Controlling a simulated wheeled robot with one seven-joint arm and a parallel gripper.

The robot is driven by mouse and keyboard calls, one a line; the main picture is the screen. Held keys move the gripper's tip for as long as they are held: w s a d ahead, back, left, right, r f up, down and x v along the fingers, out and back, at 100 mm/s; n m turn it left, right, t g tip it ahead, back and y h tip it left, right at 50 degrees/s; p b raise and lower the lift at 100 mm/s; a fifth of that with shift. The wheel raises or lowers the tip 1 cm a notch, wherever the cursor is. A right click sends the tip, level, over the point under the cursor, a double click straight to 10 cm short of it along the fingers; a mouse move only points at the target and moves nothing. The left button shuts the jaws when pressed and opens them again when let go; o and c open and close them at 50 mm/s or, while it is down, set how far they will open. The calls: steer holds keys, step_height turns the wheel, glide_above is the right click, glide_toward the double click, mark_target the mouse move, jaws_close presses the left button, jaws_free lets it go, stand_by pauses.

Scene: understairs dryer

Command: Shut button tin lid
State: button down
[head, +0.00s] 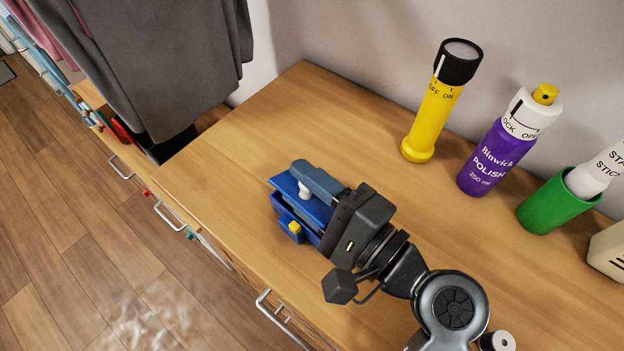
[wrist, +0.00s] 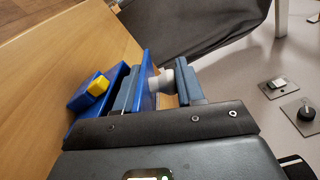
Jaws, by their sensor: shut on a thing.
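The button tin (head: 283,224) is a blue box with a yellow block (head: 295,227) on its front, standing on the wooden worktop. Its blue lid (head: 284,185) has a white knob (head: 305,191) and is raised from the box, with a gap between them. My gripper (head: 302,184) is shut on the lid. In the wrist view, the lid (wrist: 148,80) and knob (wrist: 165,80) are between the two grey-blue fingers, and the box (wrist: 88,97) is left of them. My gripper hides part of the tin, and the inside of the box is not clearly visible.
A yellow torch (head: 433,115), a purple polish can (head: 492,160) and a green container (head: 557,203) stand along the wall on the right. A dark hanging cloth (head: 165,60) is at the back left. The worktop (head: 240,140) left of the tin is clear.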

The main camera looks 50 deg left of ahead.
steer(key=c, duration=0.9)
jaws_free()
steer(key=shift+w, duration=0.1)
